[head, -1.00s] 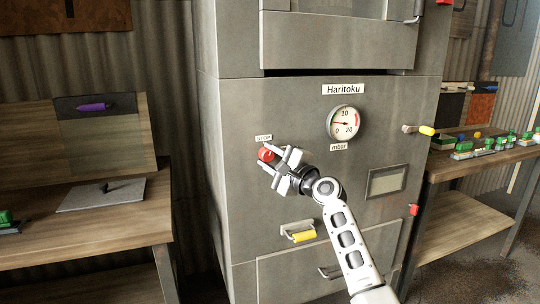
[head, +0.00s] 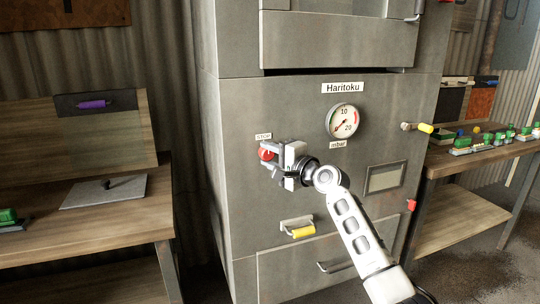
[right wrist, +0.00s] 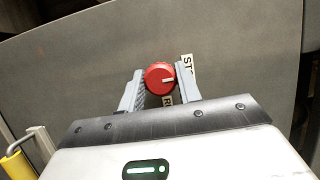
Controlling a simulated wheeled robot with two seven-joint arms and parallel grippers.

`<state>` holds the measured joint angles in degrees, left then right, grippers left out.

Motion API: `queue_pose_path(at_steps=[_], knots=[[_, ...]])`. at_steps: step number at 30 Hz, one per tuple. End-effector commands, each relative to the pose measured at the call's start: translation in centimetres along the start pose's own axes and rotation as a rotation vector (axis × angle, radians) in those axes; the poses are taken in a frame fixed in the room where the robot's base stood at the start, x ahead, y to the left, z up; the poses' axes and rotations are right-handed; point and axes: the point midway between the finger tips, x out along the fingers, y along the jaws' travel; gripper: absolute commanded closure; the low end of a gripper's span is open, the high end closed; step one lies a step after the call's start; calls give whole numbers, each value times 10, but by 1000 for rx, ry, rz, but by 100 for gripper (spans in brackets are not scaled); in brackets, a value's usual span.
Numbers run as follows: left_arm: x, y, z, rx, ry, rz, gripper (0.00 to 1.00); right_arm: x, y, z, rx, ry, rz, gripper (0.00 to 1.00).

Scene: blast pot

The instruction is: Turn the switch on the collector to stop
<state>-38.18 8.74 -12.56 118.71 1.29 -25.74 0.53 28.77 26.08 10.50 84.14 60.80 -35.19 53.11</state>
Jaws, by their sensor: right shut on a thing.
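The collector (head: 235,215) is a tall grey metal cabinet labelled Haritoku. Its switch is a round red knob (head: 266,154) on the front, below a small STOP label (head: 263,136). My right gripper (head: 268,153) is shut on the knob. In the right wrist view the fingers sit on either side of the knob (right wrist: 160,79). The knob's white mark points right, towards the partly hidden STOP label (right wrist: 187,68). A second label starting with R (right wrist: 167,100) is mostly hidden below the knob. My left gripper is not in view.
A round pressure gauge (head: 344,121) is on the cabinet, its needle pointing lower left near the bottom of the scale. A yellow handle (head: 302,231) sticks out below the knob. Wooden benches stand at left (head: 95,230) and right (head: 465,222).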

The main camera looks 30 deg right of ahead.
Motion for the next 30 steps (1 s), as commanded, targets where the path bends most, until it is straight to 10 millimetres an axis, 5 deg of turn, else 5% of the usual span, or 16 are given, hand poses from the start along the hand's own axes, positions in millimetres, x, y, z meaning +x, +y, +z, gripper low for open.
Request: queue_pose_path(at_steps=[6,7,9,20,30], knots=[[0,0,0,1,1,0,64,0,-1,-1,-6,2,-2,89],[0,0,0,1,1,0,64,0,-1,-1,-6,2,-2,58],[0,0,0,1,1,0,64,0,-1,-1,-5,1,-2,45],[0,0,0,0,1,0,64,-6,1,0,-3,1,1,45],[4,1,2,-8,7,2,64,-74,3,0,-7,2,2,45]])
